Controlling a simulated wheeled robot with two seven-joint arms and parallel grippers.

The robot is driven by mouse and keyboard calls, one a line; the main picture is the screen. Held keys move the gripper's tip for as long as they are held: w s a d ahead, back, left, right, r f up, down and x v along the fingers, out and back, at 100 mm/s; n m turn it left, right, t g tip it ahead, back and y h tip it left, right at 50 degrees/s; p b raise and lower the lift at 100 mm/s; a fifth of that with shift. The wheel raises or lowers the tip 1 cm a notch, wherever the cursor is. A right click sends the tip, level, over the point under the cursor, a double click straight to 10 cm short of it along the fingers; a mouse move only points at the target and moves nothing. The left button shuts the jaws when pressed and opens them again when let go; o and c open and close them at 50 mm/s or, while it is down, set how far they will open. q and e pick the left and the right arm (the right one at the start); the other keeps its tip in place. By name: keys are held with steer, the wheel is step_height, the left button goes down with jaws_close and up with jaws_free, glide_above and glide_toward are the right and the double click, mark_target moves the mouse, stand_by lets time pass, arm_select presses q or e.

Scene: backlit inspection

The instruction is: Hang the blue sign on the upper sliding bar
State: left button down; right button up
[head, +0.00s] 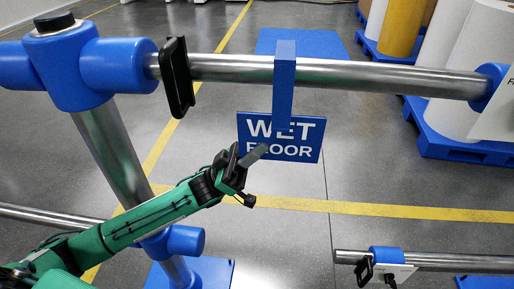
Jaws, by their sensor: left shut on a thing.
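The blue sign (309,137) with white "WET FLOOR" lettering is near the middle of the head view, just below the upper sliding bar (380,77). Its blue hook strap (285,85) crosses in front of the silver bar, with its top above it. I cannot tell whether the hook rests on the bar. My left gripper (254,155), on a green arm from the lower left, is shut on the sign at its lower left part and covers some of the lettering. My right gripper is not in view.
A black stop plate (177,77) stands on the bar near the blue left joint (93,65). A lower bar (450,262) with a blue collar (386,254) is at bottom right. White rolls on blue pallets (465,145) stand at right. The floor behind the sign is clear.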

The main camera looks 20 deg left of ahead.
arm_select(q)
steer(key=c, duration=1.5)
jaws_free()
